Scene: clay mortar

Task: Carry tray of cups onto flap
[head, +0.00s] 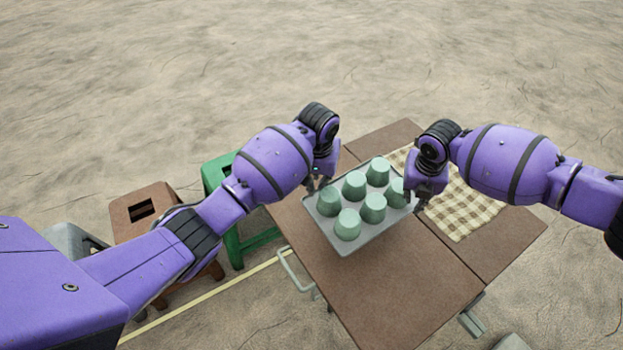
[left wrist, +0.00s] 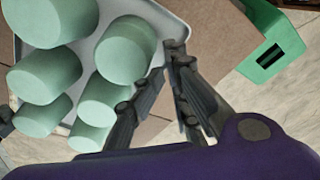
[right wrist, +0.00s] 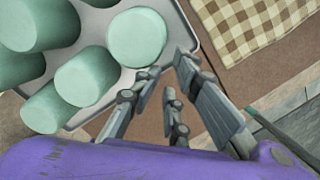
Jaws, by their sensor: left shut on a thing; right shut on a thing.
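The grey tray (head: 345,246) holds several upside-down pale green cups (head: 347,224) in rows, over the brown folding table (head: 420,285). I cannot tell whether the tray touches the tabletop. My left gripper (head: 314,188) is shut on the tray's left edge; in the left wrist view its fingers (left wrist: 160,75) meet the tray rim (left wrist: 175,25) beside a cup. My right gripper (head: 417,204) is shut at the tray's right edge; in the right wrist view its fingers (right wrist: 168,72) are at the tray rim (right wrist: 180,30). The right gripper partly hides one cup.
A checkered cloth (head: 465,203) lies on the table's right part, close to the tray. A green stool (head: 240,250) and a brown stool (head: 140,212) stand left of the table. The near tabletop is bare. Sandy ground surrounds everything.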

